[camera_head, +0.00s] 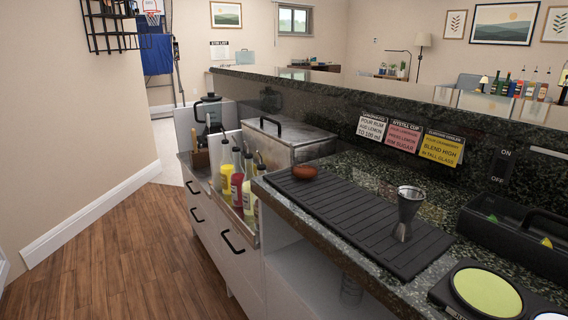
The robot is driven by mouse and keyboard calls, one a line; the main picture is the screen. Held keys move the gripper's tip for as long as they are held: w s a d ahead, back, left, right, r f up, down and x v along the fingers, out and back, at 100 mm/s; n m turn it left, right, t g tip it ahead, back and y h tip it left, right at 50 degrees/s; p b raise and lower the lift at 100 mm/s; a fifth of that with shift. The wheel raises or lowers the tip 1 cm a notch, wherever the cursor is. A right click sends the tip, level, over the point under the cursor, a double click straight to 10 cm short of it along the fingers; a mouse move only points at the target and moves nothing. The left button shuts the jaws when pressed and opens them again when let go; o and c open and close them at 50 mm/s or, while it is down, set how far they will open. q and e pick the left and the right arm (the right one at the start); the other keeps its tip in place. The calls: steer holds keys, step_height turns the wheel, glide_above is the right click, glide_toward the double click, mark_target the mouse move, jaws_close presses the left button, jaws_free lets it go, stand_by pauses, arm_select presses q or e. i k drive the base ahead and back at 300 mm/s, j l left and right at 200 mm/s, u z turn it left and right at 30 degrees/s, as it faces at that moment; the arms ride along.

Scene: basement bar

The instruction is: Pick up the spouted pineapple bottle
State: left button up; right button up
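Several spouted bottles stand close together in an open metal rail on the front of the bar unit, left of the picture's middle. One is yellow (226,178), one is red (237,189), and another yellow bottle (248,196) stands nearer the counter corner. Neither of my grippers is in view.
A black ribbed mat (350,215) on the counter bears a metal jigger (407,212) and a small brown bowl (304,172). A lidded steel box (290,140) stands behind the bottles. A black caddy (515,228) is at right. The wooden floor (130,255) at left is clear.

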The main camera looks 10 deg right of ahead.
mark_target(227, 164)
steer(key=i+j, duration=0.7)
